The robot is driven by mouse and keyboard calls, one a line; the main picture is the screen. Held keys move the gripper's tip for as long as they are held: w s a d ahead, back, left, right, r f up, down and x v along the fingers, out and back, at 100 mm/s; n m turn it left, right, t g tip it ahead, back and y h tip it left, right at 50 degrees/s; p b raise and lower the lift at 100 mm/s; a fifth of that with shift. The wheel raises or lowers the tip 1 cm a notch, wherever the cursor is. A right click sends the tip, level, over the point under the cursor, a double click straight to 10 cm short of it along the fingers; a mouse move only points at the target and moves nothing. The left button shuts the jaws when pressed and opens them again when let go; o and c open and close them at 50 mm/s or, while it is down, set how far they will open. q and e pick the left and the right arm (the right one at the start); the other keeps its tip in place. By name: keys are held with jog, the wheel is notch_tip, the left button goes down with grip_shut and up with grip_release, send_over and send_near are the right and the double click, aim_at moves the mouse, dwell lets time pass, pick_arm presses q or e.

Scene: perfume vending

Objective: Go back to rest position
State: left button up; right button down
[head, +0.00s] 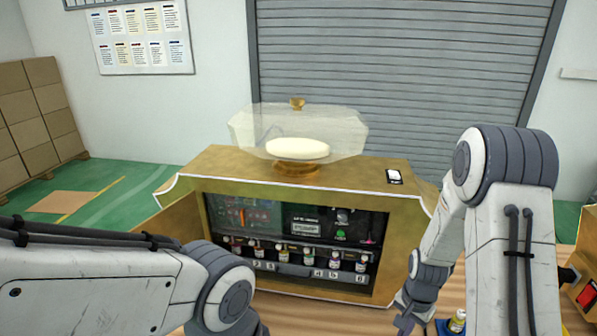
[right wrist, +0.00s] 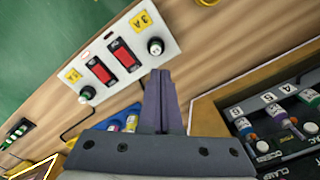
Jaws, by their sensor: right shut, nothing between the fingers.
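My right gripper (head: 405,322) hangs low in front of the vending cabinet's right side in the head view. In the right wrist view its fingers (right wrist: 160,100) are shut together with nothing between them. The gold vending cabinet (head: 405,230) has a dark window with a row of small numbered bottles (head: 310,256) inside. My left arm crosses the lower left of the head view, but its gripper is out of the frame.
A switch panel (right wrist: 140,30) with red switches lies on the wooden surface beside a blue tray (right wrist: 90,138) of small bottles. Stacked boxes (head: 40,115) stand far left.

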jog(key=s+a+r+n, duration=0.4)
jog(key=a+r+n, duration=0.4)
jog(key=a+r, duration=0.55)
jog(key=s+a+r+n, duration=0.2)
jog(key=s+a+n, duration=0.2)
jog(key=s, duration=0.3)
jog(key=s+a+r+n+y+b, duration=0.1)
jog(key=s+a+r+n, duration=0.2)
jog(key=s+a+n, duration=0.2)
jog(key=s, duration=0.3)
jog(key=shift+s+a+r+n, duration=0.15)
jog(key=shift+r+n, duration=0.15)
jog(key=shift+n, duration=0.1)
